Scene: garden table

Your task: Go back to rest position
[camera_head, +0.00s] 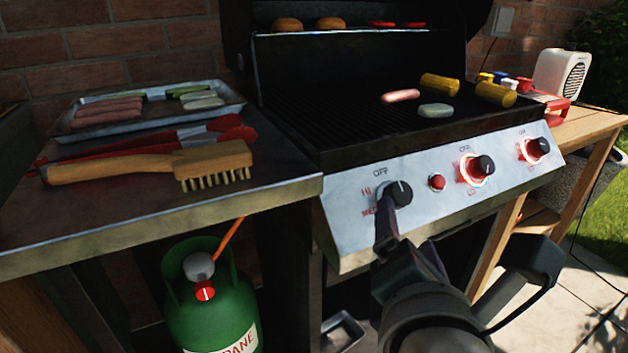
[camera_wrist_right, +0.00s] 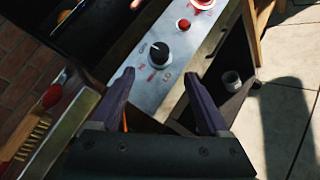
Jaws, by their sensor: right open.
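My right gripper (camera_head: 405,243) is in front of the grill's control panel (camera_head: 352,225), just below the left black knob (camera_head: 398,193). In the right wrist view its two dark fingers (camera_wrist_right: 160,80) are spread with nothing between them. The left knob (camera_wrist_right: 158,50) shows ahead of the fingertips there, apart from them. In the head view one finger overlaps the area under this knob. The left knob has no red glow around it. The middle knob (camera_head: 481,166) and right knob (camera_head: 538,148) have glowing red rings. My left gripper is not in view.
A side shelf (camera_head: 40,222) at left holds a wooden brush (camera_head: 150,168), red-handled tongs and a food tray (camera_head: 238,104). A green propane bottle (camera_head: 208,300) stands below. Sausage, patty and corn lie on the grate (camera_head: 330,130). A wooden table (camera_head: 590,128) is at right.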

